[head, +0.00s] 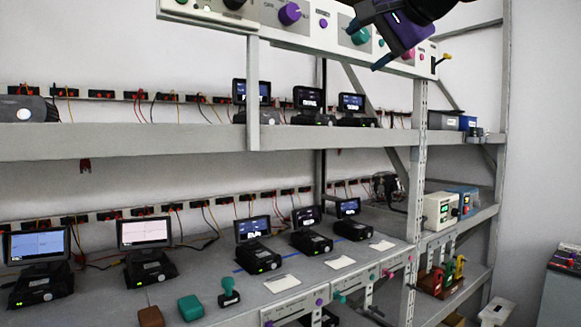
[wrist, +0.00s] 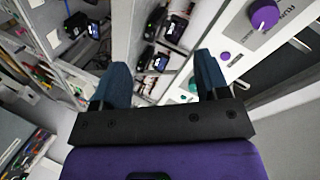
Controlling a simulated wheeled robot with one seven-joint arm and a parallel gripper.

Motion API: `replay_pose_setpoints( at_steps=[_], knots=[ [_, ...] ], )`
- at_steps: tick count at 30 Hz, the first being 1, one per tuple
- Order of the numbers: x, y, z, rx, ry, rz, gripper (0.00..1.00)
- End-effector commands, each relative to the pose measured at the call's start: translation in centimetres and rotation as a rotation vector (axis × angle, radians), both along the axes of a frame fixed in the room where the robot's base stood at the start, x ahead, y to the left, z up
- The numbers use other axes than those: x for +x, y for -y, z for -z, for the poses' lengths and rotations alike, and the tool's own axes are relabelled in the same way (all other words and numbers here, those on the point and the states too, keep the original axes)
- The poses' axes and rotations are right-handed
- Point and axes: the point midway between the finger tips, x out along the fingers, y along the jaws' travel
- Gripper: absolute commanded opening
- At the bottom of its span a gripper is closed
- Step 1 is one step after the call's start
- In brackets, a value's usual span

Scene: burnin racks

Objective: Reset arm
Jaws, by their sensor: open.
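My gripper (head: 366,45) is at the top of the head view, in front of the white control panel (head: 300,22) that runs along the top of the rack. In the wrist view my gripper (wrist: 160,82) shows two blue-grey fingers spread wide apart with nothing between them. The panel (wrist: 245,50) is to the right of the fingers there, with a large purple knob (wrist: 264,15). The purple knob also shows in the head view (head: 289,13), left of my gripper. A green knob (head: 361,36) is close beside the gripper in the picture.
The grey upper shelf (head: 150,141) and the lower shelf (head: 215,290) carry several small black devices with screens. A rack upright (head: 417,170) stands right of centre. Red-and-black sockets with wires line the back. Floor-side space at the right is mostly open, with a cabinet (head: 562,290) at the edge.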

Motion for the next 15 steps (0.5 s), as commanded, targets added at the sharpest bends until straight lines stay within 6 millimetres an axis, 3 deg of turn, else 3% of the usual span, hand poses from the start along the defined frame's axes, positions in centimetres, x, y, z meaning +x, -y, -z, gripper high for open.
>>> replay_pose_setpoints(
  at_steps=[1,6,15],
  knots=[
    [-1.3,1.7,2.7,-0.084,-0.026,0.006,0.68],
    [-5.6,6.5,11.8,-0.367,-0.126,-0.017,0.68],
    [-15.3,13.5,27.0,-0.759,-0.345,-0.144,0.68]
  ],
)
